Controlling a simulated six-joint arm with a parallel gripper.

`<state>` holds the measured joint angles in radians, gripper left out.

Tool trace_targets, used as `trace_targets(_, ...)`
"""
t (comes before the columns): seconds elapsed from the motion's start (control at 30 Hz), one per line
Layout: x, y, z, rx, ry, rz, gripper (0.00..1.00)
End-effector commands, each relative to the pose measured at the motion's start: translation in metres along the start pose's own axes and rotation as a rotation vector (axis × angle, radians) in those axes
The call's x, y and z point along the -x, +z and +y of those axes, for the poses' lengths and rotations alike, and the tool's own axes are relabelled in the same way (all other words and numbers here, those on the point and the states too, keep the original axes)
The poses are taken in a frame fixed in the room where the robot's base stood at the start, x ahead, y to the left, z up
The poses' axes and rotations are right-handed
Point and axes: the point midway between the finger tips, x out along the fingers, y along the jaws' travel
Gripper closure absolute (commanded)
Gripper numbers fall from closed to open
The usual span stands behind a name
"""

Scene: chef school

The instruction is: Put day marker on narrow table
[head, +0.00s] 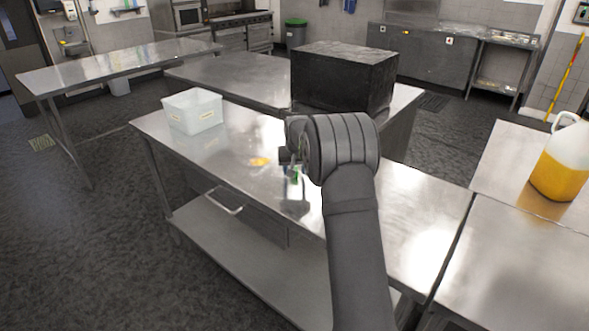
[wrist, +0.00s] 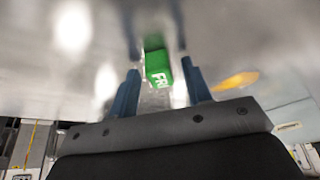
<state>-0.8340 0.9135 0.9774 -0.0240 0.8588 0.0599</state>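The day marker (wrist: 158,68) is a small green block with white letters reading "FRI" in the wrist view. It lies between and just ahead of my blue fingers, with narrow gaps on both sides. In the head view a bit of its green (head: 295,177) shows by my gripper (head: 292,174), low over the middle steel table (head: 250,140). My gripper looks open around the marker; my wrist hides part of it in the head view. A long, slim steel table (head: 120,68) stands at the back left; I cannot tell for sure that it is the narrow table.
A white tub (head: 193,112) stands on the middle table's left end. A yellow-orange patch (head: 260,161) lies near my gripper. A black box (head: 343,76) sits behind my arm. A jug of yellow liquid (head: 562,165) stands at right. The slim table's top looks clear.

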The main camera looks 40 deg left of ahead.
Motion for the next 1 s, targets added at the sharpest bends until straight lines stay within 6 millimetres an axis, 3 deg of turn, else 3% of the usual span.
trace_targets(0.23,0.001,-0.001,0.0,0.0,0.0,0.001,0.55)
trace_targets(0.37,0.012,-0.002,0.0,0.0,0.0,0.003,0.55)
trace_targets(0.8,0.099,-0.002,0.0,0.0,0.0,0.003,0.55)
trace_targets(1.0,0.12,-0.002,0.0,0.0,0.0,0.001,0.55)
